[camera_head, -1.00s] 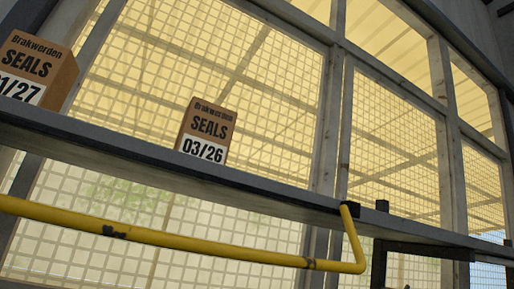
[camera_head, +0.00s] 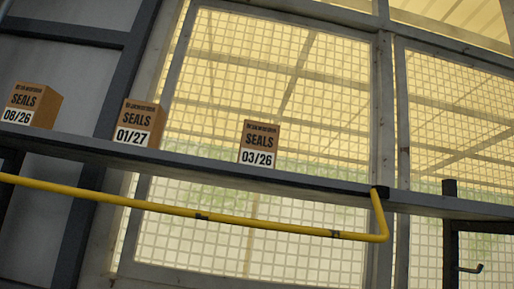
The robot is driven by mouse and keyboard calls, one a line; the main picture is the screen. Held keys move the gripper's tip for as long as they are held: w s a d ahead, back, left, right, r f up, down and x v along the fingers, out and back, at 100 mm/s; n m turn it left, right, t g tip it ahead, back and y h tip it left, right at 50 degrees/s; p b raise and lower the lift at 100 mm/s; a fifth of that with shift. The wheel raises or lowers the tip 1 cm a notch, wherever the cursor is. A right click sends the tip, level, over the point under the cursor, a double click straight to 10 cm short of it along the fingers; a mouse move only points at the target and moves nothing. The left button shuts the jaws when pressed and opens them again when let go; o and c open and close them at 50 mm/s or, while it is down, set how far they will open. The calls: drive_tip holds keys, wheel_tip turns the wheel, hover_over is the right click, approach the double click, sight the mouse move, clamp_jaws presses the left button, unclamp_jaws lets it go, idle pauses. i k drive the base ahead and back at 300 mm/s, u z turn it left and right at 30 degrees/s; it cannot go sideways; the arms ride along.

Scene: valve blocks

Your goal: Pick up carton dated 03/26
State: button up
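The carton dated 03/26 (camera_head: 259,143) is a small brown box marked SEALS with a white date label. It stands upright on a long grey shelf (camera_head: 317,184), right of the other cartons, with clear shelf on both sides. The picture is tilted, so the shelf slopes down to the right. My gripper is not in this view, so its state and its distance from the carton do not show.
A carton dated 01/27 (camera_head: 139,124) and one dated 08/26 (camera_head: 30,105) stand further left on the shelf. A yellow pipe (camera_head: 160,207) runs along below the shelf front and bends up at its right end. A gridded window (camera_head: 300,80) is behind.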

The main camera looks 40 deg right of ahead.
sight(259, 146)
drive_tip(key=u, duration=0.05)
drive_tip(key=i, duration=0.9)
drive_tip(key=z, duration=0.1)
